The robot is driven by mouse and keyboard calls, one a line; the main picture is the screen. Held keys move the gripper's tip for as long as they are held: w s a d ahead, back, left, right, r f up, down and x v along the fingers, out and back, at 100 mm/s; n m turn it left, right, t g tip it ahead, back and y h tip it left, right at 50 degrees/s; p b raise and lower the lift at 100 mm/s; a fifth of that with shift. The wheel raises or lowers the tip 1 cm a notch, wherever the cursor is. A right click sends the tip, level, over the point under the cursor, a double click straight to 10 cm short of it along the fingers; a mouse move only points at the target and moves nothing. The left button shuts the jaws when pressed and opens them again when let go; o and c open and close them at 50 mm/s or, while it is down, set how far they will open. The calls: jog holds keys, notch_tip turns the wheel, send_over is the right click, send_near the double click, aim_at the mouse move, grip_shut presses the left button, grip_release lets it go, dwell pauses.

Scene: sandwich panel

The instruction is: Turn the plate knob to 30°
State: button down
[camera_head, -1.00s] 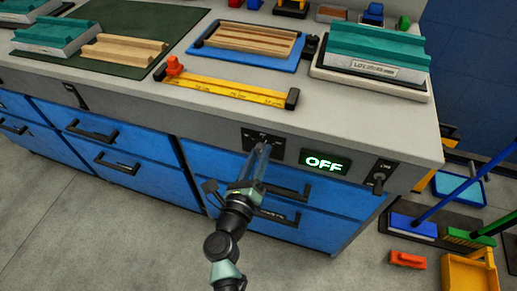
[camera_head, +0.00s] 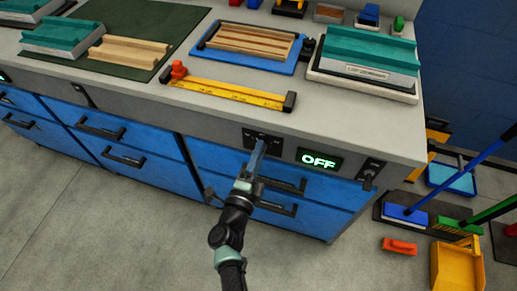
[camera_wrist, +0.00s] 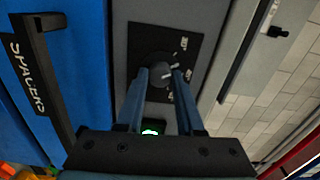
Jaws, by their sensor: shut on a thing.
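The plate knob (camera_wrist: 162,62) is a dark round knob with a pale pointer mark, in the middle of a black dial plate (camera_wrist: 145,36) in the wrist view. White angle labels run along the plate's right side, and one near the top seems to read 30°. The plate (camera_head: 276,144) is on the bench front in the head view, where the knob itself is hidden by my fingers. My gripper (camera_head: 260,143) reaches up to the plate. In the wrist view its two blue fingers (camera_wrist: 162,74) stand on either side of the knob and are shut on it.
A lit display reading OFF (camera_head: 318,159) is right of the plate, with a switch (camera_head: 371,172) farther right. Blue drawers with black handles (camera_head: 276,207) lie below. A yellow ruler (camera_head: 228,91) lies on the worktop above. Brushes and a yellow dustpan (camera_head: 458,267) are on the floor right.

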jog(key=n+p, duration=0.2)
jog(key=n, duration=0.3)
dwell(0.6)
jog(key=c, duration=0.5)
grip_release()
jog(key=shift+c, duration=0.2)
jog(key=p+v, duration=0.1)
jog(key=v, duration=1.2)
jog(key=shift+p, duration=0.4)
jog(key=shift+r, duration=0.1)
